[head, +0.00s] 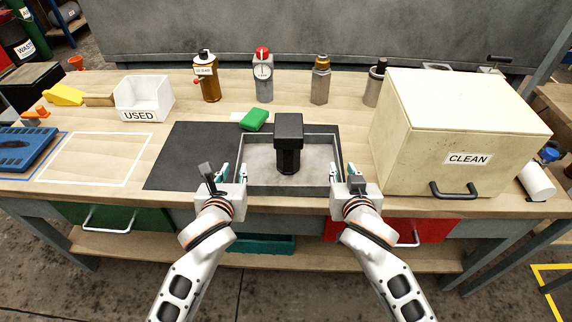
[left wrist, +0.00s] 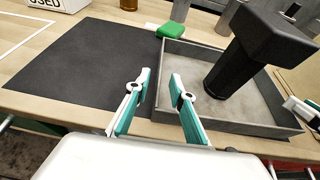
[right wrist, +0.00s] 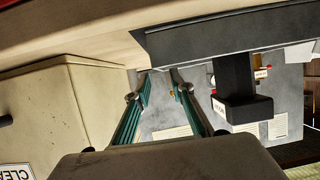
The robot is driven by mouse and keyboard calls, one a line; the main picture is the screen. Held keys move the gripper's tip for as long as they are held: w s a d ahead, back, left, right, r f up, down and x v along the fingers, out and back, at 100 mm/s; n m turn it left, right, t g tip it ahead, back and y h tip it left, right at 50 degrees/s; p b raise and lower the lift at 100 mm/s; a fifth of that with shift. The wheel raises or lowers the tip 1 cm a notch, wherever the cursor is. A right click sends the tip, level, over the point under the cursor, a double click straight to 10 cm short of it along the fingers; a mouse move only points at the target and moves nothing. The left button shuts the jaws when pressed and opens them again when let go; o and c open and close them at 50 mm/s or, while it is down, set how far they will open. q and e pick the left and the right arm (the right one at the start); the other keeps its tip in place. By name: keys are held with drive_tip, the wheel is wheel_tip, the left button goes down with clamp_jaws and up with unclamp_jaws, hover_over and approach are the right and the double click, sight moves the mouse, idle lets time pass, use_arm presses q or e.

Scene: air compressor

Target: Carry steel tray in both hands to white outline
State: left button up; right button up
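The grey steel tray (head: 330,178) sits at the front of the bench, its left part over a black mat (head: 185,155). A black block-topped cylinder (head: 289,145) stands upright in it. The white outline (head: 92,160) is on the bench at the left, and its inside is empty. My left gripper (head: 221,170) is at the tray's left wall; in the left wrist view its fingers (left wrist: 160,76) are apart, with the wall (left wrist: 156,88) in line between them. My right gripper (head: 343,171) is at the right wall; its fingers (right wrist: 160,75) are apart near the tray edge (right wrist: 200,35). I cannot tell whether either touches.
A green sponge (head: 254,119) lies behind the tray. The USED bin (head: 143,97) stands behind the outline, and a blue tray (head: 25,148) lies left of it. Several bottles line the back. The wooden CLEAN box (head: 455,125) stands close on the right. The mat's left part is clear.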

sight(239, 159)
use_arm(q)
drive_tip(key=shift+r, duration=0.1)
use_arm(e)
drive_tip(key=shift+r, duration=0.1)
